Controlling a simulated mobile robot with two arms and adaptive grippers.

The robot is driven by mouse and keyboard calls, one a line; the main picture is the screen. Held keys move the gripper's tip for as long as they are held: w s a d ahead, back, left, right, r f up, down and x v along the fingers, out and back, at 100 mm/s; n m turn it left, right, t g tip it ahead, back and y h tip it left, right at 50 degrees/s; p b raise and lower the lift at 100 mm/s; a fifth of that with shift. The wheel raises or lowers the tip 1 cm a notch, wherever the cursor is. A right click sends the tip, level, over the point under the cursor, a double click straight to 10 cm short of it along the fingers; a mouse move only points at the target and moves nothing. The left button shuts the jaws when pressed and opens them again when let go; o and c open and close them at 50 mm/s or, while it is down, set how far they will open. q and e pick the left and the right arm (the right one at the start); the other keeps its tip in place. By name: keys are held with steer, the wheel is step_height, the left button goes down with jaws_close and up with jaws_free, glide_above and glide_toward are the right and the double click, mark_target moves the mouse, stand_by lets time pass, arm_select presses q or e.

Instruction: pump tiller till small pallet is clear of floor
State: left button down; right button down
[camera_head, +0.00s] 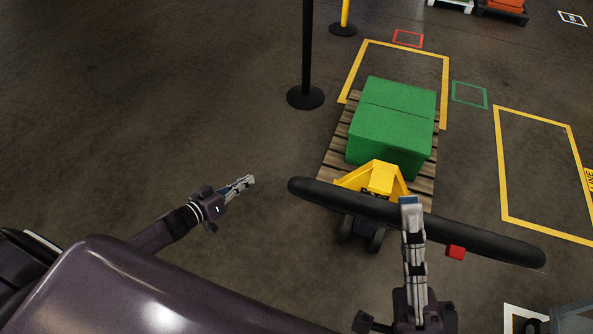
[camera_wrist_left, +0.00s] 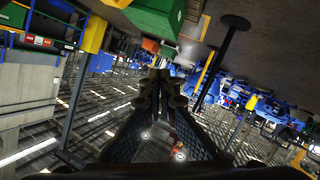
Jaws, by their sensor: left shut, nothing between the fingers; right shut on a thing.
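The tiller (camera_head: 340,200) is a thick black bar that runs across the front of the yellow pallet jack (camera_head: 379,178). A red piece (camera_head: 455,252) sits on its lower side. My right gripper (camera_head: 411,204) is shut on the tiller, right of its middle. My left gripper (camera_head: 249,181) is shut and empty, left of the tiller's left end and apart from it. The small wooden pallet (camera_head: 338,150) lies behind the jack and carries green boxes (camera_head: 395,115). The jack's forks are hidden, and I cannot tell whether the pallet touches the floor. The left wrist view shows the closed left fingers (camera_wrist_left: 158,78).
A black post (camera_head: 306,60) on a round base stands left of the pallet. A yellow-and-black post (camera_head: 344,22) stands farther back. Yellow floor outlines (camera_head: 500,165) lie behind and right of the pallet. The floor at left is clear.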

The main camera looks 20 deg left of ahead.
arm_select(q)
steer(key=s+d+r+m+g+h, duration=0.1)
steer(key=d+r+g+h, duration=0.2)
steer(key=r, duration=0.6)
steer(key=s+d+r+m+h, duration=0.1)
steer(key=d+r+h, duration=0.25)
steer(key=r, duration=0.55)
steer(key=s+d+r+m+g+h, duration=0.1)
steer(key=d+r+m+g+h, duration=0.15)
steer(key=r+h, duration=0.45)
steer(key=s+d+r+g, duration=0.4)
steer(key=s+r+g, duration=0.2)
steer(key=s+r, duration=0.3)
steer(key=s+d+f, duration=0.1)
steer(key=d, duration=0.7)
steer(key=shift+s+d+f+m, duration=0.25)
steer(key=shift+s+d+m, duration=0.1)
